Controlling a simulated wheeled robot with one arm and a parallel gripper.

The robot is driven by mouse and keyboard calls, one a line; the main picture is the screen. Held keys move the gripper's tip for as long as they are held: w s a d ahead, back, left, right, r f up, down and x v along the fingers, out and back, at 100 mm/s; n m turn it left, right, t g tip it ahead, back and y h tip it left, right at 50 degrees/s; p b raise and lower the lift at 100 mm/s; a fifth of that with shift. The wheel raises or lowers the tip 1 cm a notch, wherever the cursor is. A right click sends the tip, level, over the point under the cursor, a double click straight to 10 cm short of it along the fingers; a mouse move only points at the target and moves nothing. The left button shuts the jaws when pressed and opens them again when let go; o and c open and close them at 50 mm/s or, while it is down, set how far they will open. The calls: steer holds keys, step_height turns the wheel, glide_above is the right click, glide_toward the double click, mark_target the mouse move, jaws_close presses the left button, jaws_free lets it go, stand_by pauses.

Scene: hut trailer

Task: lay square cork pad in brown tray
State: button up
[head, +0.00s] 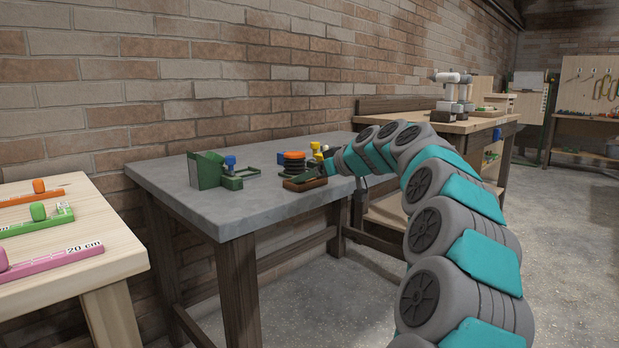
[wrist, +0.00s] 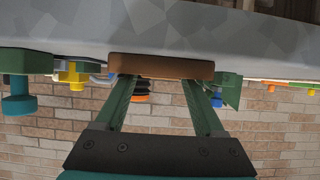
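The brown tray (head: 306,185) lies near the front edge of the grey table. My gripper (head: 303,178) is at the tray, its green fingers low over it. The wrist view is upside down; there the tray (wrist: 162,66) spans the fingers' ends. My gripper's fingers (wrist: 160,80) stand apart, one toward each end of the tray. Their tips are hidden by the tray's wall. I cannot make out the square cork pad in either view; whether it is between the hidden tips I cannot tell.
A stack of orange and black discs (head: 294,160) stands just behind the tray. Yellow pieces (head: 317,149) stand farther back. A green holder (head: 206,170) is to the left. The grey table's (head: 240,205) front left is clear. A wooden table (head: 85,255) stands left.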

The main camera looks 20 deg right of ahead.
steer(key=shift+o, duration=0.7)
steer(key=shift+r, duration=0.15)
steer(key=v, duration=1.2)
steer(key=shift+a, duration=0.1)
